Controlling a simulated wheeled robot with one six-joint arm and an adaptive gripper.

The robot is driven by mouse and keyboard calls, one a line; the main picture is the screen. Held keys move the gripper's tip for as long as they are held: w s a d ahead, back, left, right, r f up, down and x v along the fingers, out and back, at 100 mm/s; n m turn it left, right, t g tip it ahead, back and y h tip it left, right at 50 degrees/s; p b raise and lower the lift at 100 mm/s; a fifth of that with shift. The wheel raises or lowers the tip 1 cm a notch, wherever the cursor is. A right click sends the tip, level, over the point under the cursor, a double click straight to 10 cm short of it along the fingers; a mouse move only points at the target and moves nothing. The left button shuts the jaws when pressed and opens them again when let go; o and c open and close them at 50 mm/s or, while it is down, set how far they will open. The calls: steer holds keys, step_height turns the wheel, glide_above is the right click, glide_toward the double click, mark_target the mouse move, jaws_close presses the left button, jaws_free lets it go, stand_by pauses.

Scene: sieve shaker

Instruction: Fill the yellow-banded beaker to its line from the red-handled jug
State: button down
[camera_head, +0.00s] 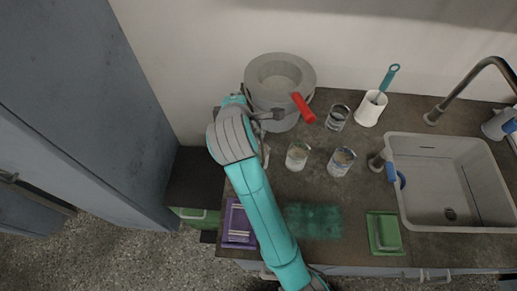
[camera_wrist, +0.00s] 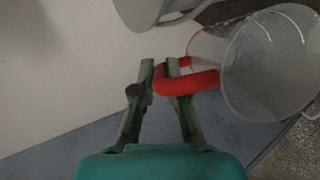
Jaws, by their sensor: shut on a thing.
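My gripper (camera_wrist: 160,68) is shut on the red handle (camera_wrist: 188,80) of a clear jug (camera_wrist: 268,65) in the wrist view. The jug's see-through body lies to the right of the fingers, and I cannot make out a liquid level in it. In the head view the red handle (camera_head: 302,107) shows in front of the grey round machine, beside my gripper (camera_head: 279,114). Three glass beakers stand on the counter: a left one (camera_head: 297,156) with pale contents, a right one (camera_head: 341,161) with a bluish band, and a back one (camera_head: 336,117). I cannot make out a yellow band.
The grey round machine (camera_head: 258,88) stands at the back against the wall. A white holder (camera_head: 369,112) with a teal-handled brush (camera_head: 389,78) is right of it. The sink (camera_head: 429,145) is at the right.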

steer(key=shift+s+d+r+m+t+y, duration=0.1)
steer(key=shift+s+d+m+t+y, duration=0.3)
steer(key=shift+s+t, duration=0.4)
stand_by(4.1)
steer(key=shift+w+a+r+n+g+h, duration=0.1)
steer(key=shift+w+a+n+g+h, duration=0.1)
steer(key=shift+w+g, duration=0.2)
steer(key=shift+w+a+r+n+g+h, duration=0.1)
steer(key=shift+w+a+n+g+h, duration=0.15)
steer(key=shift+w, duration=0.25)
steer(key=shift+w+a+f+g+h, duration=0.15)
steer(key=shift+w+f+g, duration=0.1)
steer(key=shift+f+g, duration=0.2)
steer(key=shift+w+a+f+g+h, duration=0.1)
steer(key=shift+w+f+g, duration=0.1)
steer(key=shift+f+g, duration=0.25)
steer(key=shift+f+n, duration=0.1)
steer(key=shift+n, duration=0.15)
steer(key=shift+w+g, duration=0.1)
steer(key=shift+g, duration=0.15)
